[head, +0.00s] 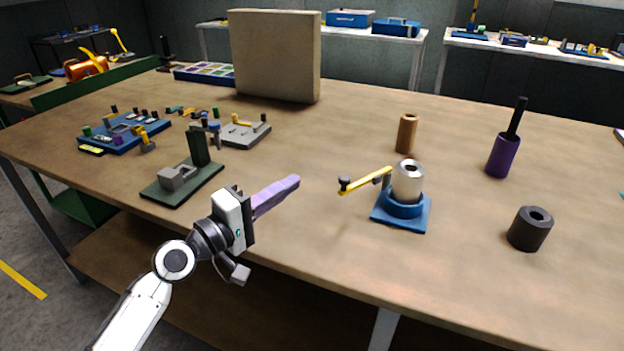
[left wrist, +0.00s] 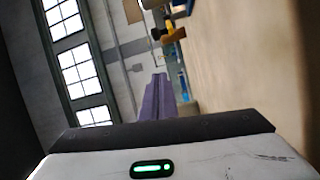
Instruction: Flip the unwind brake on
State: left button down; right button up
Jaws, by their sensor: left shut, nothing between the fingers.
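A blue unwind stand (head: 403,212) with a silver foil roll (head: 408,181) stands upright on the bench right of centre in the head view. A yellow lever (head: 367,181) reaches left from it and ends in a dark knob; I take this to be the brake. My left gripper (head: 296,180) has lilac fingers closed together, with nothing held. Its tips are left of the knob, clearly apart from it. The left wrist view shows the closed fingers (left wrist: 158,98) pointing away along the bench. My right gripper is not in view.
A dark green fixture (head: 183,180) stands left of my gripper, with a grey lever block (head: 243,131) behind. A brown cylinder (head: 407,134), a purple cylinder (head: 502,155) and a dark roll (head: 530,229) stand to the right. A beige panel (head: 275,56) rises behind. The bench middle is clear.

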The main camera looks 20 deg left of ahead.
pick_arm(q)
jog(key=x, duration=0.9)
jog(key=shift+s+d+f+p, duration=0.15)
jog(key=shift+s+d+p, duration=0.45)
jog(key=shift+d, duration=0.2)
jog(key=shift+s+d+f+p, duration=0.15)
jog(key=shift+s+d+p, duration=0.35)
jog(key=shift+d, duration=0.3)
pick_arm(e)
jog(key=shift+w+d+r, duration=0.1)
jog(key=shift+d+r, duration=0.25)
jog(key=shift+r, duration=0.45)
pick_arm(q)
jog(key=shift+d, duration=0.1)
